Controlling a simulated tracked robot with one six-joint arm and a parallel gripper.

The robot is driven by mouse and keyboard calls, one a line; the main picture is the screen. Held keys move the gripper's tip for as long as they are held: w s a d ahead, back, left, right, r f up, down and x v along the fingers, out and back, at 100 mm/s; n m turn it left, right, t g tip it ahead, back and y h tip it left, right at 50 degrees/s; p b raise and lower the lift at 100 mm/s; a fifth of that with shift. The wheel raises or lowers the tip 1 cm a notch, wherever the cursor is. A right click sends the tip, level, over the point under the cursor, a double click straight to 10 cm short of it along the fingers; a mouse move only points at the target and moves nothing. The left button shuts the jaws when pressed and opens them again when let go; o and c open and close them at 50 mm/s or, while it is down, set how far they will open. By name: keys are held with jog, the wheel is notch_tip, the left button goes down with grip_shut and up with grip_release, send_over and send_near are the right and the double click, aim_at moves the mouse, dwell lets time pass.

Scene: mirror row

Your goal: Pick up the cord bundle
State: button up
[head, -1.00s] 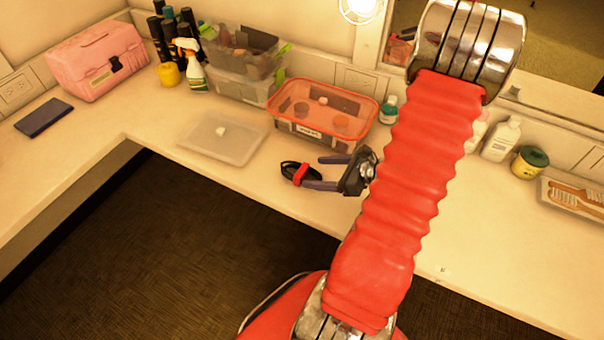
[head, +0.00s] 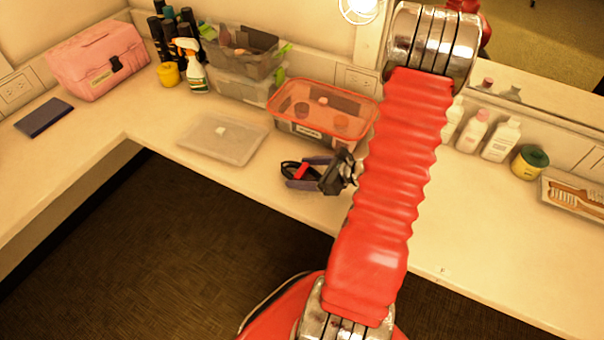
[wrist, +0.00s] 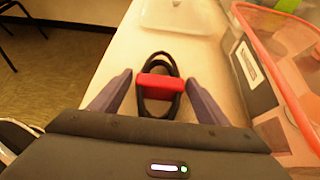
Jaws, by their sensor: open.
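The cord bundle (head: 290,168) is a coiled black cord with a red band around its middle. It lies on the white counter near the front edge. My gripper (head: 300,171) is open, its dark purple fingers reaching left over the counter at the bundle. In the wrist view the bundle (wrist: 159,87) lies between the two spread fingers of my gripper (wrist: 158,88), with its far end beyond the fingertips. A gap shows on each side between bundle and finger. In the head view a finger partly hides the bundle.
A clear bin with an orange rim (head: 318,135) stands close behind the gripper; its side (wrist: 255,90) shows at right in the wrist view. A flat translucent lid (head: 222,140) lies to the left. Several bottles (head: 500,138) stand at right. The counter drops off in front.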

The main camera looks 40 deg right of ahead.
jog(key=shift+w+a+f, duration=0.1)
jog(key=shift+w+f, duration=0.05)
jog(key=shift+w, duration=0.2)
dwell(0.3)
jog(key=c, duration=1.3)
